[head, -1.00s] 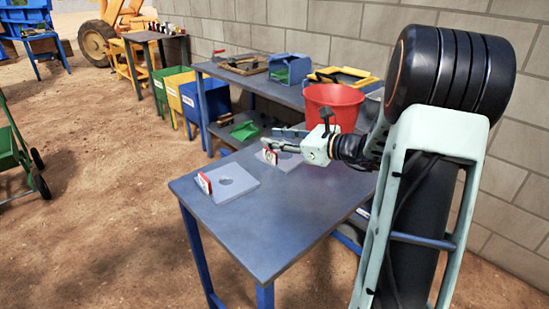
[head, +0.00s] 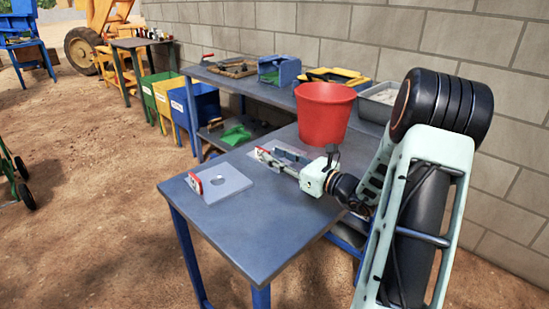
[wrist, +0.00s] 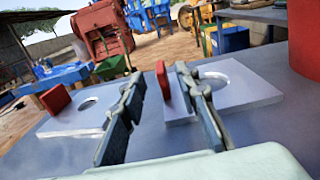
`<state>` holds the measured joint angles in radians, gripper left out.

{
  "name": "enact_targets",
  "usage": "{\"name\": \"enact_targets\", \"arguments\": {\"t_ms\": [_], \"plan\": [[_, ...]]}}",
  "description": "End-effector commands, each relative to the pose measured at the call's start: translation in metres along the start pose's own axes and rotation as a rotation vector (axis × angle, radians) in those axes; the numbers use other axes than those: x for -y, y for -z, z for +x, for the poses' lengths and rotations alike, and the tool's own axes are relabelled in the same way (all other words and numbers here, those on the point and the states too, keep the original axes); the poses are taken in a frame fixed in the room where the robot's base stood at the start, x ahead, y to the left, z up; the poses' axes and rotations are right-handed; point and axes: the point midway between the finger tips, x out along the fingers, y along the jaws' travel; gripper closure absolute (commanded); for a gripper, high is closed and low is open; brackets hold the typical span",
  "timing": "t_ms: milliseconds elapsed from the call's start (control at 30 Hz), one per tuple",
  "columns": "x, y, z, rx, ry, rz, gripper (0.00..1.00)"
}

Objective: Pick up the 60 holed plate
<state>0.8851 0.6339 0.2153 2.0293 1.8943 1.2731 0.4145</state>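Two light grey square plates with round holes lie on the blue-grey table, each with an upright red-and-white tag at one edge. The tag lettering is too small to read, so I cannot tell which is the 60. The nearer plate (head: 236,184) is left of my gripper (head: 268,157); it also shows in the wrist view (wrist: 62,124). The other plate (wrist: 245,92) lies near the red bucket, partly hidden by my gripper in the head view. My gripper (wrist: 160,78) is open. That plate's red tag (wrist: 163,82) appears between its fingers; contact cannot be told.
A red bucket (head: 325,113) stands close behind the far plate. A grey tray (head: 382,95), a blue crate (head: 279,71) and a yellow-black box (head: 333,76) line the wall side. The table's front area (head: 255,235) is clear.

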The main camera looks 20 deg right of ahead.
Motion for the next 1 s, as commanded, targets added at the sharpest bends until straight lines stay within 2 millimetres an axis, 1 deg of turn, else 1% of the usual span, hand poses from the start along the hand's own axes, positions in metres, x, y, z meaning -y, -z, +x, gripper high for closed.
{"name": "enact_targets", "arguments": {"t_ms": [200,333,467,667,933,1000], "plan": [[-0.001,0.001,0.035,0.002,-0.003,-0.003,0.71],[0.0,0.001,0.052,0.001,-0.001,-0.001,0.71],[0.0,0.0,0.06,0.0,0.0,0.0,0.71],[0.0,-0.001,0.06,0.0,0.0,0.0,0.71],[0.0,-0.001,0.06,0.0,0.0,-0.001,1.0],[0.0,-0.001,0.06,0.0,0.0,-0.001,1.0]]}}
